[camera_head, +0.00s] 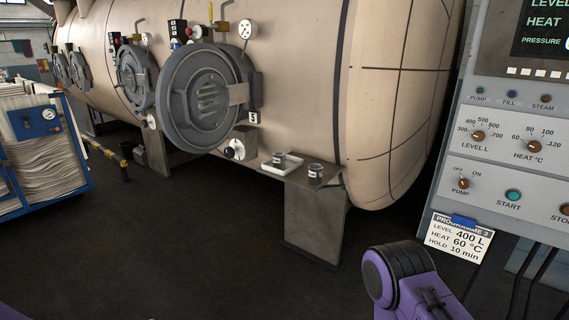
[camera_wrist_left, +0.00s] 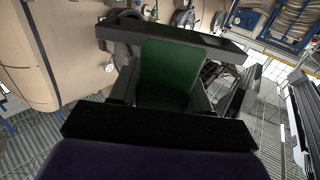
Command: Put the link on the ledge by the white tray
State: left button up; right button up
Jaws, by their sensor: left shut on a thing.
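The white tray (camera_head: 267,168) sits on a narrow ledge (camera_head: 333,180) under the big beige vessel, with a small grey cup (camera_head: 280,160) at it. Another grey cup (camera_head: 315,172) stands on the ledge to the right of the tray. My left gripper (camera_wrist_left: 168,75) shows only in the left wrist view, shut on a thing. A green flat piece (camera_wrist_left: 168,72) stands between its fingers, and a long dark bar (camera_wrist_left: 150,32) crosses at the fingertips. I cannot tell which part is the link. My right gripper is out of view.
The beige vessel (camera_head: 300,60) has a round grey hatch (camera_head: 207,95) left of the ledge. A control panel (camera_head: 510,150) stands at right, with a programme card (camera_head: 461,237). A blue-framed trolley (camera_head: 40,130) stands at left. The dark floor before the ledge is clear.

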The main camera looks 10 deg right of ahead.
aim_at(301, 177)
jog(key=z, duration=0.55)
jog(key=i, duration=1.65)
jog(key=z, duration=0.5)
